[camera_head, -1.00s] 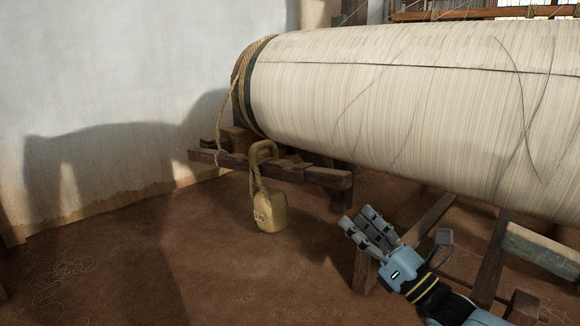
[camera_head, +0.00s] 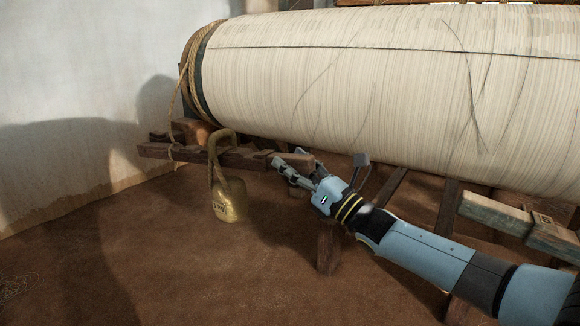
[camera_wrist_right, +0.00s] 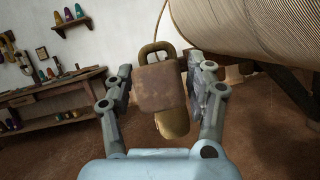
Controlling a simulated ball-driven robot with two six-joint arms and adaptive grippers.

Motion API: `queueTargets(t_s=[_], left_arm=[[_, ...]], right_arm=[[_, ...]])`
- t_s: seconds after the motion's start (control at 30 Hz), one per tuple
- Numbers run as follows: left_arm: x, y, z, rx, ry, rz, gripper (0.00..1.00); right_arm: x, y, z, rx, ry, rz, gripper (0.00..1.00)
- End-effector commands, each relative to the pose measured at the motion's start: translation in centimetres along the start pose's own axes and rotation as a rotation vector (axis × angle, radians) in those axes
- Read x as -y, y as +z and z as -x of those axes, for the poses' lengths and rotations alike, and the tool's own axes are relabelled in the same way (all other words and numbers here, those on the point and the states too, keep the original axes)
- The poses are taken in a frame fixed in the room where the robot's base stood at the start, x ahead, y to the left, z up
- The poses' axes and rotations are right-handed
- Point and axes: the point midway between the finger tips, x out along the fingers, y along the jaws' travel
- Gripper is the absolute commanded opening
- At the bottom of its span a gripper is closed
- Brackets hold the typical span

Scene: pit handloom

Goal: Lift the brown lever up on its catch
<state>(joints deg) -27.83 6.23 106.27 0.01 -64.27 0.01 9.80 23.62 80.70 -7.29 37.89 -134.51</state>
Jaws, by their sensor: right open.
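The brown lever (camera_head: 240,157) is a dark wooden bar below the left end of the big warp roll. A rope loops around it, and a brass weight (camera_head: 229,200) hangs from it by a thick handle. My right gripper (camera_head: 284,164) is open at the lever's right end. In the right wrist view, the lever's blunt end (camera_wrist_right: 160,87) shows between the spread fingers of my right gripper (camera_wrist_right: 165,76), with gaps on both sides. The weight (camera_wrist_right: 172,124) shows partly behind it. I cannot make out the catch clearly. My left gripper is out of view.
The warp roll (camera_head: 380,80) hangs close above my right arm. Wooden frame beams (camera_head: 435,210) stand below it at the right. Bare earth floor lies in front. A bench (camera_wrist_right: 50,95) stands far left in the wrist view.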

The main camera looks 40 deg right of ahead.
Motion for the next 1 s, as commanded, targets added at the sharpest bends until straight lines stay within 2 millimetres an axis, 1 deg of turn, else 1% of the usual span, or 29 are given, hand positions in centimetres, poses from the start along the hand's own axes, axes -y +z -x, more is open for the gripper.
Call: queueTargets(t_s=[0.13,0.37,0.7,0.8,1.0], left_arm=[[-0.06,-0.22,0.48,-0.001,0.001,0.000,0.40],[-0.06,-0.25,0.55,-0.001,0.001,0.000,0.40],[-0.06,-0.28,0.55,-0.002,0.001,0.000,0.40],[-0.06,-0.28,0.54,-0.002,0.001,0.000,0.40],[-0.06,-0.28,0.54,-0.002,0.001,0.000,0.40]], right_arm=[[0.01,0.00,-0.71,0.000,-0.001,0.000,0.56],[-0.01,0.04,-0.76,0.000,-0.001,0.000,0.56],[-0.02,0.02,-0.73,0.000,0.000,0.000,0.11],[-0.03,0.02,-0.72,0.000,0.000,0.000,0.00],[-0.04,0.01,-0.71,0.000,0.000,-0.001,0.00]])
